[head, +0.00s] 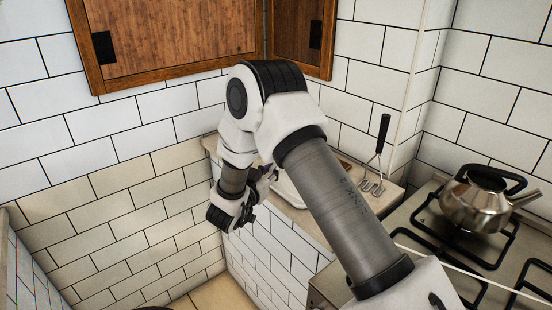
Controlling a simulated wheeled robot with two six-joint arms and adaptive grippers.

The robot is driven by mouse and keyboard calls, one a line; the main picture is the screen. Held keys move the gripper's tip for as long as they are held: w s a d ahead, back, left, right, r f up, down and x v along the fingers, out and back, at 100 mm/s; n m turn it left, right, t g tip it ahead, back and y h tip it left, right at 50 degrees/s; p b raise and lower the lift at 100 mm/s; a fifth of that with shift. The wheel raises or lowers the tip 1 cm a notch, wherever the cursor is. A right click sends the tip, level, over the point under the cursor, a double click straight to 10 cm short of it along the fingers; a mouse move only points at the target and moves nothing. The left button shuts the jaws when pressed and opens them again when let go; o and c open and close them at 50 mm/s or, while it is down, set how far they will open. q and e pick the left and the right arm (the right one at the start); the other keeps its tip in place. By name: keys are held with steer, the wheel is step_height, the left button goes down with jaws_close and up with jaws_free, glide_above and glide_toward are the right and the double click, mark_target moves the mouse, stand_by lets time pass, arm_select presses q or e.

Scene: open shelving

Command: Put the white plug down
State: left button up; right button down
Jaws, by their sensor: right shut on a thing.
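My right gripper (264,179) is small and dark, at the end of my bent right arm, close to the left end of the narrow counter. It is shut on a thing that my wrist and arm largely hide. I take this to be the white plug, but its shape cannot be made out. Whether it touches the counter cannot be told. My left gripper is not in view.
The narrow counter (292,194) holds a whitish item, partly behind my arm, and a black-handled whisk or masher (378,160). A steel kettle (478,200) stands on the gas hob (440,232) at right. A wooden cabinet (170,40) hangs above. White tiled walls close in the corner.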

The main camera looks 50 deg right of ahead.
steer(key=w+d, duration=0.2)
steer(key=w, duration=0.1)
steer(key=w+d, duration=0.2)
steer(key=w, duration=0.2)
steer(key=w+d+f+p, duration=0.1)
steer(key=w+d, duration=0.1)
steer(key=w, duration=0.1)
steer(key=shift+w+d, duration=0.35)
steer(key=shift+d, duration=0.05)
steer(key=shift+w+d+f, duration=0.1)
steer(key=shift+w+f, duration=0.05)
steer(key=shift+f, duration=0.1)
step_height(320, 180, down, 3)
steer(key=shift+f, duration=0.35)
steer(key=c, duration=1)
jaws_free()
steer(key=shift+r, duration=0.1)
